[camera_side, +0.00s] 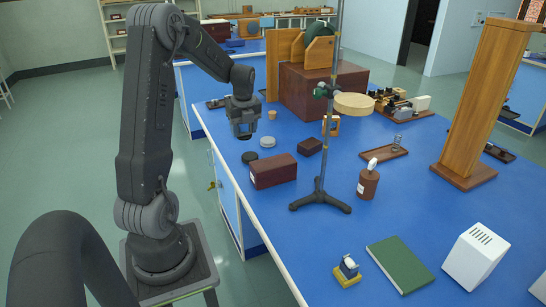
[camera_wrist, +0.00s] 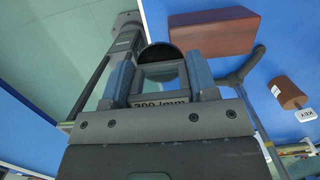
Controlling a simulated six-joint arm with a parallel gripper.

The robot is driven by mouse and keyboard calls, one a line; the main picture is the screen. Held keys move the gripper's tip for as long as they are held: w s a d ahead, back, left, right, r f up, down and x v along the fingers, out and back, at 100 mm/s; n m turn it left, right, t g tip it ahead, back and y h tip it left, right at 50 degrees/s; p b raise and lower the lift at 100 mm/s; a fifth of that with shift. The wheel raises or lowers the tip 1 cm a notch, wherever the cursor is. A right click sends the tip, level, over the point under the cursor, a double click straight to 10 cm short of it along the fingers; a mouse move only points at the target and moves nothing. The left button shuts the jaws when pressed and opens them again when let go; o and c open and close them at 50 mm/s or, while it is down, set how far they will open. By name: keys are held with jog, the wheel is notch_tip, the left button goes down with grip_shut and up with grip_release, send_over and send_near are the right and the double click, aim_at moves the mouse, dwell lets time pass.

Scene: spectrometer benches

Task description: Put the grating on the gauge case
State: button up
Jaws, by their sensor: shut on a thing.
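My gripper (camera_side: 243,131) is shut on the grating (camera_wrist: 162,82), a small square plate in a dark frame marked "300/mm". In the wrist view the grating stands between the two fingertips (camera_wrist: 160,84). In the side view my gripper is in the air over the left edge of the blue bench, and the grating is hard to make out there. A long dark red box with a pale label (camera_side: 273,171) lies on the bench, nearer the camera than my gripper; it also shows in the wrist view (camera_wrist: 208,36). A smaller dark box (camera_side: 309,146) lies behind it. No label reads as gauge case.
A black disc (camera_side: 249,157) and a grey disc (camera_side: 267,142) lie near the long box. A tripod stand (camera_side: 320,202) with a tall rod rises to its right. Bare blue bench (camera_side: 300,225) lies in front.

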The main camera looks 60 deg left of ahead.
send_over(272, 161)
notch_tip(272, 161, down, 5)
jog(key=shift+d+f, duration=0.15)
jog(key=shift+f, duration=2.05)
jog(key=shift+f, duration=0.15)
jog(key=o, duration=0.9)
jog(key=shift+o, duration=0.2)
